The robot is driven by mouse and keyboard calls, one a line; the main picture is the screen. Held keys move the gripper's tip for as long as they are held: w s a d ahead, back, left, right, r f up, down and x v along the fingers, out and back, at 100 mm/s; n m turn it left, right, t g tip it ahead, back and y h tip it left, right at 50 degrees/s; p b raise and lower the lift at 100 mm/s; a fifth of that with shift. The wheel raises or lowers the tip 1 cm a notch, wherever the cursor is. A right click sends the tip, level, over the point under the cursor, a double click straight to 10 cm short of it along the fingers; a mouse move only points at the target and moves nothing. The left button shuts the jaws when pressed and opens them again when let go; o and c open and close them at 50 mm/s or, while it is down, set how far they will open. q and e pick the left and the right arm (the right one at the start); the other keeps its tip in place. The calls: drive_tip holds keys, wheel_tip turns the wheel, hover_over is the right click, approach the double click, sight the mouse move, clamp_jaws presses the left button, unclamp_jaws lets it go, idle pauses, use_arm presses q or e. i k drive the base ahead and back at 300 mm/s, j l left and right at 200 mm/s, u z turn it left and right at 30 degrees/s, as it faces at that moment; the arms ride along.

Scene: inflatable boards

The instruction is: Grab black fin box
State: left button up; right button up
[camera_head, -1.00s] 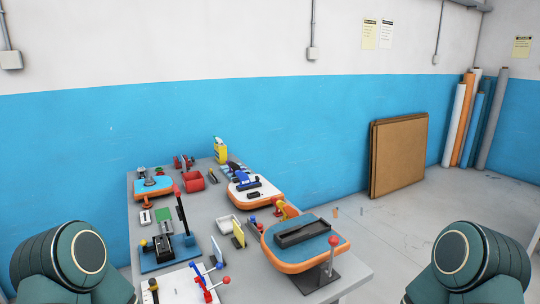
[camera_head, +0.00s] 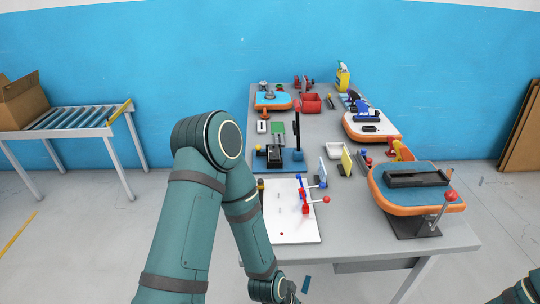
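A long black open-topped box, which looks like the black fin box (camera_head: 417,179), lies on a board with a blue top and orange rim (camera_head: 385,199) at the right front of the table. The board sits on a dark stand with a red-knobbed lever. A smaller black piece (camera_head: 371,128) lies on a white-topped orange board farther back. My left arm reaches down in front of the table's left side, and its wrist ends at the bottom edge. Only a bit of my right arm shows at the bottom right corner. I see neither gripper's fingers.
The grey table (camera_head: 345,225) also holds a white plate (camera_head: 284,225) with red and blue clamps, a blue-based press (camera_head: 285,160), a red bin (camera_head: 311,103) and a yellow bottle (camera_head: 343,77). A roller conveyor (camera_head: 75,118) with a cardboard box (camera_head: 22,102) stands at left.

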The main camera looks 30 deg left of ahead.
sight(273, 150)
drive_tip(key=u, duration=1.15)
drive_tip(key=i+j+u, duration=0.2)
drive_tip(key=i+u, duration=0.55)
drive_tip(key=i, duration=2.8)
drive_tip(key=i+z, duration=0.15)
drive_tip(key=z, duration=0.25)
drive_tip(key=i+j+z, duration=0.15)
drive_tip(key=z, duration=0.25)
drive_tip(key=i+j+z, duration=0.15)
drive_tip(key=z, duration=1.85)
